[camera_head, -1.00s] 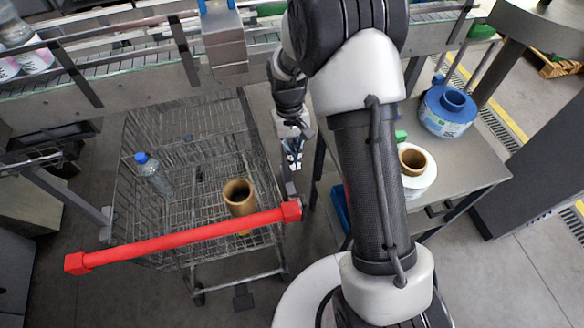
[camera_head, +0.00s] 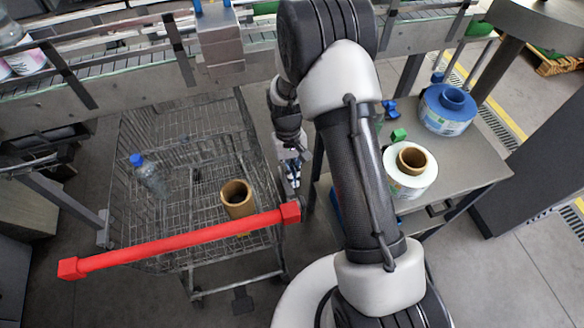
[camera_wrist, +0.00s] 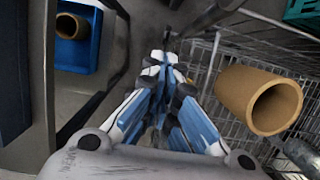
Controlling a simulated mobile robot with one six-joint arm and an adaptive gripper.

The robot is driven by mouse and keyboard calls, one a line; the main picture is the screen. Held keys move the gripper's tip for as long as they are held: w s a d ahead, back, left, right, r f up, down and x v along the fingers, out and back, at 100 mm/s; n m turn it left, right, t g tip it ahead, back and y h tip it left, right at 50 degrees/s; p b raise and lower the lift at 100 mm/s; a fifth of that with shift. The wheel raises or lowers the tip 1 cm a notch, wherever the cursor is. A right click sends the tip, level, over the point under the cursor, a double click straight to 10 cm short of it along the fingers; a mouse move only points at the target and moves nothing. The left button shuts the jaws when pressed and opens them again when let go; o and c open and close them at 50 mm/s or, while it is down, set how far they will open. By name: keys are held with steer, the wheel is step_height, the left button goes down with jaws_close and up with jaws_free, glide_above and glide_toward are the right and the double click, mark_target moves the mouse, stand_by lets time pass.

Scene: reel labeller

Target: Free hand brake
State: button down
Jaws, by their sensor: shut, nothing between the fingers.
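A wire cart (camera_head: 180,150) with a red handlebar (camera_head: 180,240) stands left of my arm. My gripper (camera_head: 293,182) is shut and empty, low beside the cart's right side, close to the right end of the handlebar. In the wrist view the shut fingertips (camera_wrist: 161,58) point down beside the cart's wire side (camera_wrist: 225,70). I cannot clearly make out a hand brake; a small dark part just beyond the fingertips is too small to tell. I cannot tell whether the fingers touch the cart.
The cart holds a brown cardboard core (camera_head: 238,198) and a clear bottle with a blue cap (camera_head: 150,176). A metal table (camera_head: 465,165) on the right carries a white reel (camera_head: 410,180) and a blue reel (camera_head: 447,110). A blue bin (camera_wrist: 78,50) sits below. A conveyor runs behind.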

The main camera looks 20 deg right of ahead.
steer(key=shift+s+f+b, duration=0.2)
steer(key=shift+s+f, duration=0.3)
steer(key=shift+s, duration=0.3)
steer(key=shift+s+f+b, duration=0.25)
steer(key=shift+s+f, duration=0.3)
steer(key=shift+s, duration=0.3)
steer(key=shift+s+f+b, duration=0.2)
steer(key=shift+s+f, duration=0.3)
steer(key=shift+s, duration=0.3)
steer(key=shift+s, duration=0.15)
steer(key=shift+f+g, duration=0.1)
steer(key=shift+g, duration=0.2)
